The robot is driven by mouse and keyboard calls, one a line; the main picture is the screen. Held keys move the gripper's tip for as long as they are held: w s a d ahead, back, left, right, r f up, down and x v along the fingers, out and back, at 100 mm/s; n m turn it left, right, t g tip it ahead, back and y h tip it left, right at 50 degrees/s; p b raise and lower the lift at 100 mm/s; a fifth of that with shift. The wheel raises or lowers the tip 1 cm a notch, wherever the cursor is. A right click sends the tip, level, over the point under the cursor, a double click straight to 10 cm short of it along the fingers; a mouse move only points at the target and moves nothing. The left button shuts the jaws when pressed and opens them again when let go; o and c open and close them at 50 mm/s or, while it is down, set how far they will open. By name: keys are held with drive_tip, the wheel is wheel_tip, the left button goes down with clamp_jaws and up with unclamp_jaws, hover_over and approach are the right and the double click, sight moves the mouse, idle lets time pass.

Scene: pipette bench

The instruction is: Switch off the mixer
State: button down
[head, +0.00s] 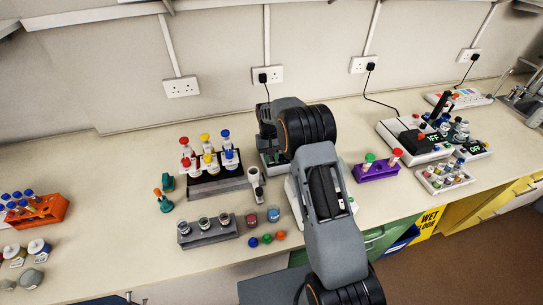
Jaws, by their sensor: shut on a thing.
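My arm rises from the bottom and reaches over the bench. Its far end, with my gripper (268,146), is mostly hidden behind my own arm links. The fingertips do not show, nor whatever is between them. A grey-green unit (272,160) shows in part beneath it, near a cable from the wall socket; I cannot tell if it is the mixer. At the right stands a white unit with a black top (415,143) and a lit display that I cannot read surely. A smaller display unit (476,150) beside it appears to read OFF.
A black rack (215,184) of colour-capped bottles and a grey block (208,232) stand left of my arm. A purple rack (377,172) stands right of it. Loose coloured caps (267,238) lie near the front edge. An orange tube rack (40,211) is far left.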

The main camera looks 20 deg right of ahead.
drive_tip(key=c, duration=1)
unclamp_jaws()
drive_tip(key=shift+o, duration=0.2)
drive_tip(key=b+v, duration=0.2)
drive_tip(key=v, duration=1.1)
drive_tip(key=shift+r, duration=0.35)
